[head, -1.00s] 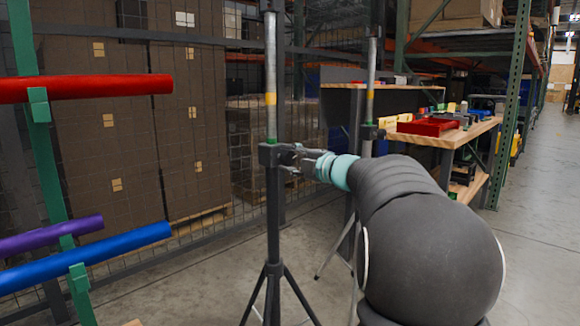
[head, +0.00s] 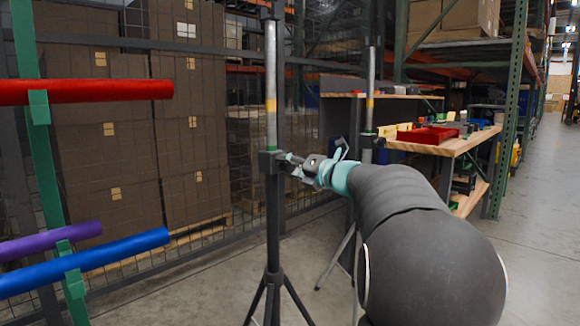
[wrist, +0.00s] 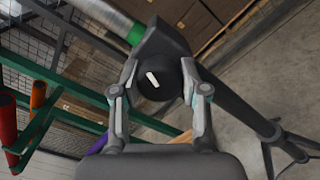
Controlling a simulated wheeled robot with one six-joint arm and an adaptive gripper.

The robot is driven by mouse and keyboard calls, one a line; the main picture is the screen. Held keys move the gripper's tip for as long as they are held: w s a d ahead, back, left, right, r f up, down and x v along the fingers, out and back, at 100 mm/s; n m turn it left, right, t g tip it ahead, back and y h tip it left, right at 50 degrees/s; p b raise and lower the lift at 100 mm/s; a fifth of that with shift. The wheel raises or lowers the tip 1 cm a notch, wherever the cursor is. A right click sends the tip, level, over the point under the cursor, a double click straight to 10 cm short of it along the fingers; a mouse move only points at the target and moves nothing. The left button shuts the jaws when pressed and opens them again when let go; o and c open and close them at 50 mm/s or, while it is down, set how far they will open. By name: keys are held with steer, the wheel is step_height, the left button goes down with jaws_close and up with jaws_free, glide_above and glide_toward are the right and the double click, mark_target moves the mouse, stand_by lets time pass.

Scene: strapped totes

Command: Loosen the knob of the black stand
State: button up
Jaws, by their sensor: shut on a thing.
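The black stand (head: 274,222) stands upright on splayed legs left of my arm in the head view, with a silver pole rising from its collar. In the wrist view its round black knob (wrist: 157,80) with a white mark lies between my fingertips, and the collar's green ring (wrist: 136,34) shows behind. My gripper (head: 295,163) reaches the collar from the right and is shut on the knob, one finger on each side. In the wrist view my gripper (wrist: 159,89) hides part of the knob's sides.
A wooden workbench (head: 445,143) with a red tray (head: 428,136) is at right. A rack with red (head: 85,91), purple (head: 50,241) and blue tubes (head: 85,263) is at left.

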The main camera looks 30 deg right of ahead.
steer(key=shift+n, duration=0.6)
steer(key=o, duration=1.2)
steer(key=shift+c, duration=0.2)
steer(key=shift+s+d, duration=0.1)
steer(key=shift+s, duration=0.05)
steer(key=v, duration=1.1)
steer(key=shift+s, duration=0.4)
steer(key=shift+d, duration=0.1)
